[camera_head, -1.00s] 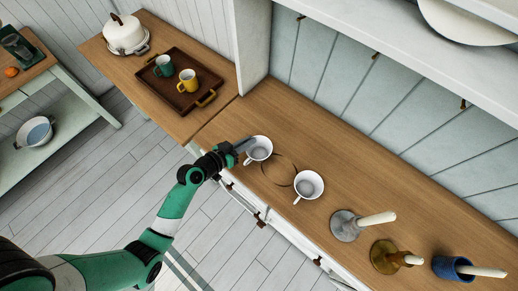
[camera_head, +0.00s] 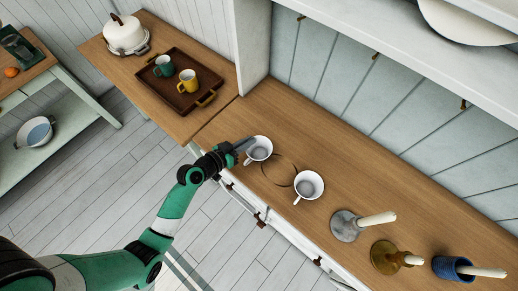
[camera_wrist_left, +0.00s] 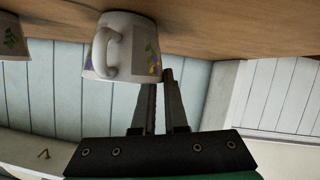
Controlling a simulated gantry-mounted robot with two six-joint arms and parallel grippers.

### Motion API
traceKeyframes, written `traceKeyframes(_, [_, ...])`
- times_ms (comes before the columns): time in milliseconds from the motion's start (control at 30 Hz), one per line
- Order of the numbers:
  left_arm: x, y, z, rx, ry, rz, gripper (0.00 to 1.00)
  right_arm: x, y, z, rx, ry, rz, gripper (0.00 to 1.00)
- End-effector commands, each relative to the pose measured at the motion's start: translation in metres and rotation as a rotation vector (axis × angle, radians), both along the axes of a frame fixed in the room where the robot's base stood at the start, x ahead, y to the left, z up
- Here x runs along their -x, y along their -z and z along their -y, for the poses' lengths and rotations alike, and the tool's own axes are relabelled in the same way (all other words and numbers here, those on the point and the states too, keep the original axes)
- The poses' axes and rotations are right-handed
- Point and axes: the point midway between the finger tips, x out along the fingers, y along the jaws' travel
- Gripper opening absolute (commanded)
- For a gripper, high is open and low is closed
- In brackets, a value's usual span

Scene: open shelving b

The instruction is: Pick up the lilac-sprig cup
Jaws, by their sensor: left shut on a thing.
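A white cup (camera_head: 259,149) stands on the wooden counter. In the left wrist view this cup (camera_wrist_left: 122,47) has purple and yellow flowers with green leaves on its side, and its handle faces the camera. My left gripper (camera_head: 244,146) is at its left side, shut on its wall near the rim. The gripper's two dark fingers also show in the left wrist view (camera_wrist_left: 160,80), with the tips at the cup's rim. A second white cup (camera_head: 309,185) stands to the right; its green sprig shows at the wrist view's left edge (camera_wrist_left: 12,38). My right gripper is not in view.
A thin ring (camera_head: 279,170) lies on the counter between the cups. Candle holders in grey (camera_head: 345,227), brass (camera_head: 384,257) and blue (camera_head: 447,268) stand farther right. A brown tray (camera_head: 166,97) holds a green and a yellow mug. The counter behind the cups is clear.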

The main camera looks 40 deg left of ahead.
Motion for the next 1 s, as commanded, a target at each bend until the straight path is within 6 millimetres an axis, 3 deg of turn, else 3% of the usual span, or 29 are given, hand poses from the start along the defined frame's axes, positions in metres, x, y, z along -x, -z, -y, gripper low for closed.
traceKeyframes(367, [0.002,0.004,0.001,0.002,0.003,-0.009,0.0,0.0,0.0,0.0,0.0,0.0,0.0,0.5])
traceKeyframes(533, [0.001,-0.004,0.001,0.0,0.003,-0.008,0.0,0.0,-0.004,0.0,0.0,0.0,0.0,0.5])
traceKeyframes(733, [0.003,-0.039,0.003,-0.001,0.003,-0.003,0.0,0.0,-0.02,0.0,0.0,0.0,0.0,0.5])
traceKeyframes(933, [0.039,-0.095,0.032,-0.002,0.005,-0.001,0.0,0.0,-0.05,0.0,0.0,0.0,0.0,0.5])
traceKeyframes(1000, [0.055,-0.102,0.046,0.0,0.007,-0.006,0.0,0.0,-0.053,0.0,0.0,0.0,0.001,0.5])
